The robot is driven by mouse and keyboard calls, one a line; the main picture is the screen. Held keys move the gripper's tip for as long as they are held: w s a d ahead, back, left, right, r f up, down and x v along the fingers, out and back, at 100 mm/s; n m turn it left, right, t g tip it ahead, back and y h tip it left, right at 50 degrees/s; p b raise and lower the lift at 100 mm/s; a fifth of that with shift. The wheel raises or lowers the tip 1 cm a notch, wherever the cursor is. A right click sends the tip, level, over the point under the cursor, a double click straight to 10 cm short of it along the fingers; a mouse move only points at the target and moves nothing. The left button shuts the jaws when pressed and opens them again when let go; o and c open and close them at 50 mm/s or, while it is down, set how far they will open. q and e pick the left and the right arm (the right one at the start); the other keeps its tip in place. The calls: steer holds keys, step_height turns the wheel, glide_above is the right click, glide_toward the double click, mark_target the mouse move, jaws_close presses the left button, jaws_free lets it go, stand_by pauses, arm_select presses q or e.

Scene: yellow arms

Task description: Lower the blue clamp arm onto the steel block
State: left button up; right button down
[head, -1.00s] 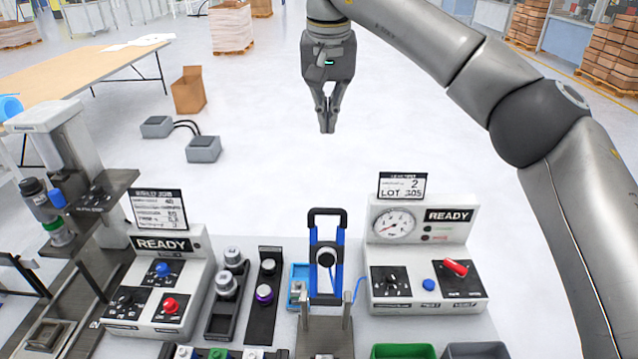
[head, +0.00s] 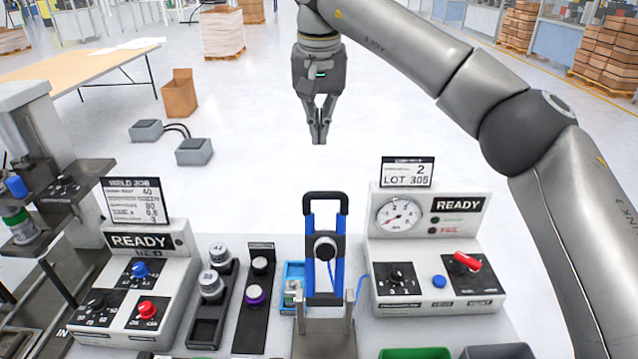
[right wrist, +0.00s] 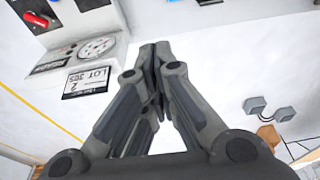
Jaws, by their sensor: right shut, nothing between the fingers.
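The blue clamp arm (head: 339,245) stands raised and upright on its grey metal base (head: 324,336) at the front middle of the bench. It has a black handle bar across its top and a round black-and-white pad facing me. A small steel block (head: 292,293) seems to sit in the blue tray (head: 293,271) left of the arm; I cannot tell for sure that it is the task's block. My right gripper (head: 319,140) hangs above and beyond the clamp arm, fingers down, shut and empty. Its closed fingers also show in the right wrist view (right wrist: 155,50). My left gripper is not in view.
A gauge panel (head: 436,220) with a lot sign stands right of the clamp. A control box (head: 150,275) and black holders with knobs (head: 258,300) stand left. Green (head: 415,353) and dark bins lie at the front right. The floor beyond the bench is mostly clear.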

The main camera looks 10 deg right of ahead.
step_height(320, 180, down, 9)
steer(key=s+p, duration=0.2)
steer(key=p, duration=0.2)
steer(key=shift+s+a, duration=0.15)
steer(key=shift+a, duration=0.05)
stand_by(0.6)
